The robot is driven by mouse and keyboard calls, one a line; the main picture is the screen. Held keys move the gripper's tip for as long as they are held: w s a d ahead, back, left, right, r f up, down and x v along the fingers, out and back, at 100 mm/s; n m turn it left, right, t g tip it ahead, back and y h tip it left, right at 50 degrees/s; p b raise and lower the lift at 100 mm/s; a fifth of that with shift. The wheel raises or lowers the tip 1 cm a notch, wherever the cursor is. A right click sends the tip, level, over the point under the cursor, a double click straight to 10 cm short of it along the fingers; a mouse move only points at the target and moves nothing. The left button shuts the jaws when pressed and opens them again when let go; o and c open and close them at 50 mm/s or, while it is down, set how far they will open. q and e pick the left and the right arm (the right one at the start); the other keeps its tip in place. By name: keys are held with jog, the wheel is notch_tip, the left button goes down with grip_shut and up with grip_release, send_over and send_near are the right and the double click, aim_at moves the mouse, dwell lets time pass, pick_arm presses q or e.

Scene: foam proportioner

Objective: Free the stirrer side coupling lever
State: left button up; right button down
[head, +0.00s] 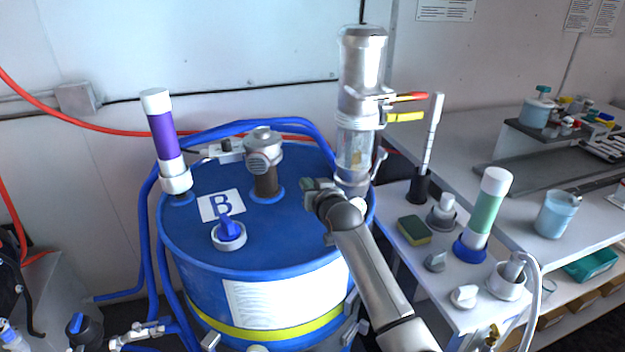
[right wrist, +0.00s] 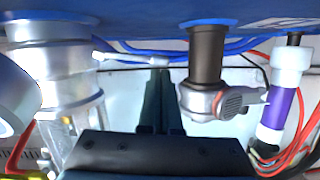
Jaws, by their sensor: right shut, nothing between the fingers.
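The clear and metal stirrer column (head: 358,100) stands upright on the right side of the blue drum (head: 300,230), with a metal coupling at its foot. In the right wrist view, which is upside down, this coupling (right wrist: 62,75) is at left. A thin pale lever (right wrist: 125,58) sticks out sideways from it. My right gripper (head: 315,190) is beside the column's foot, above the drum lid. Its fingers (right wrist: 160,80) are shut and empty, their tips at the lever's outer end. I cannot tell if they touch it. Another grey lever (head: 379,162) shows right of the column. My left gripper is out of view.
A dark pipe with a grey cap (head: 264,150) and a purple-banded cylinder (head: 162,135) stand on the lid. Red (head: 411,97) and yellow (head: 405,117) handles jut from the column. The bench at right holds a green-banded cylinder (head: 487,210) and a sponge (head: 414,229).

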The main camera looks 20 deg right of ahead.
jog(key=shift+r+p, duration=0.45)
jog(key=shift+r, duration=0.05)
jog(key=s+d+r+p, duration=0.1)
jog(key=s+r+p, duration=0.1)
jog(key=s+r, duration=0.3)
jog(key=shift+f+p+v, duration=0.3)
jog(key=shift+f+v, duration=0.1)
jog(key=shift+v, duration=1.9)
jog(key=shift+s, duration=0.2)
